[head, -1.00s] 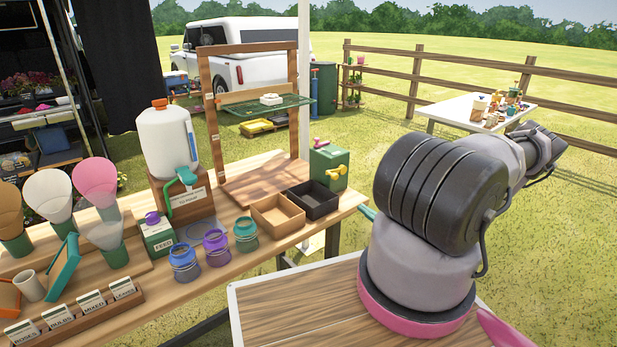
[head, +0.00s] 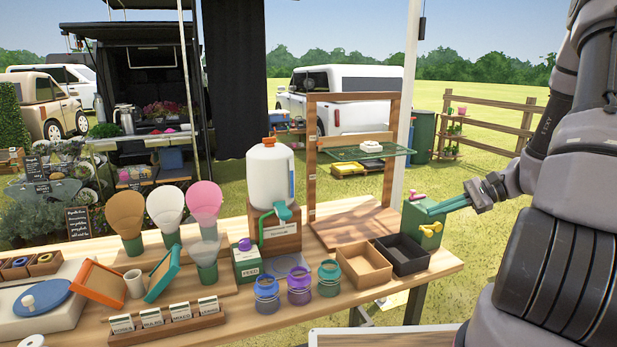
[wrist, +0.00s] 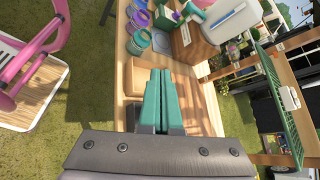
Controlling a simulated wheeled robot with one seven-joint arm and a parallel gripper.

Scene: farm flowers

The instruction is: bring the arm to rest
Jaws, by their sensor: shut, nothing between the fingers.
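My gripper (head: 460,200) is at the right in the head view, with its green fingers pointing left over the right end of the wooden table (head: 455,266). The fingers overlap the green box with the yellow tap (head: 424,224) in the picture; I cannot tell whether they touch it. In the wrist view the gripper's two green fingers (wrist: 160,95) lie together with nothing between them. My grey and black arm fills the right side of the head view.
A tan tray (head: 365,282) and a black tray (head: 408,268) sit near the gripper. A wooden frame (head: 310,165) with a green mesh shelf stands behind. Several jars, including a teal one (head: 329,279), and a white jug (head: 266,180) stand left. Open grass lies beyond the table.

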